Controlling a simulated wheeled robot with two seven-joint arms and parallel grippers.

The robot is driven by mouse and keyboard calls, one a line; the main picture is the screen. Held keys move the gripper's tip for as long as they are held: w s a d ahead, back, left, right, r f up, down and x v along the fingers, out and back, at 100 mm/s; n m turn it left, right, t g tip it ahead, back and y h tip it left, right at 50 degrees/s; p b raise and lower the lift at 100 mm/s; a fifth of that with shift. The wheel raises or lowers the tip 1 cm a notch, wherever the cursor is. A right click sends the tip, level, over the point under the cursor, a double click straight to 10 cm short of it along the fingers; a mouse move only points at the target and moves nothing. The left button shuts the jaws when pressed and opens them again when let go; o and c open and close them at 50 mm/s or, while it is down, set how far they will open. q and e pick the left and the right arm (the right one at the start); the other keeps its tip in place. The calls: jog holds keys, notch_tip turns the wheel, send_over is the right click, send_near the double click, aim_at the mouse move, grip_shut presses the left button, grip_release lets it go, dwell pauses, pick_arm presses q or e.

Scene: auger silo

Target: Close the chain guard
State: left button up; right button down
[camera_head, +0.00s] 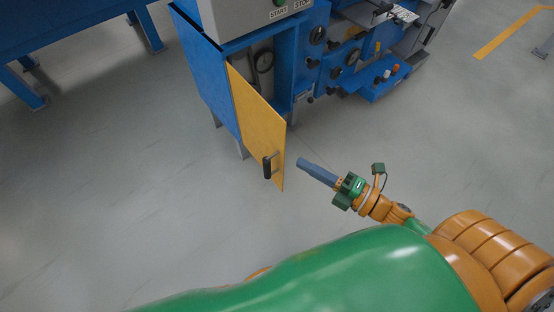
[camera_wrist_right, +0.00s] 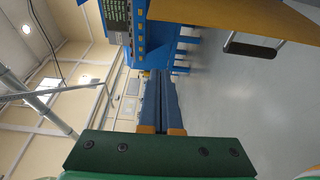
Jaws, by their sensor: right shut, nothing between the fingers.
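The chain guard (camera_head: 258,122) is a yellow door panel on the blue machine, and it stands swung open. Its black handle (camera_head: 268,166) is near the lower free edge. My right gripper (camera_head: 301,163) is shut and empty, a little to the right of the guard's free edge and apart from it. In the right wrist view the gripper's fingers (camera_wrist_right: 160,100) lie together, with the yellow guard (camera_wrist_right: 225,14) and its handle (camera_wrist_right: 252,46) at the upper right. My left gripper is not in view.
The blue machine (camera_head: 212,85) has an open compartment with dark round parts (camera_head: 264,62) behind the guard. Knobs and levers (camera_head: 352,56) line its front to the right. A blue table (camera_head: 75,32) stands at the upper left. The grey floor (camera_head: 150,210) around the guard is clear.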

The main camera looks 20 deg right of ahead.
aim_at(284, 138)
jog(key=w+a, duration=0.1)
jog(key=w, duration=0.5)
jog(key=w+a, duration=0.1)
jog(key=w, duration=0.2)
jog(key=shift+w+a, duration=0.1)
jog(key=shift+a, duration=0.2)
jog(key=shift+w+d+r, duration=0.1)
jog(key=shift+d, duration=0.4)
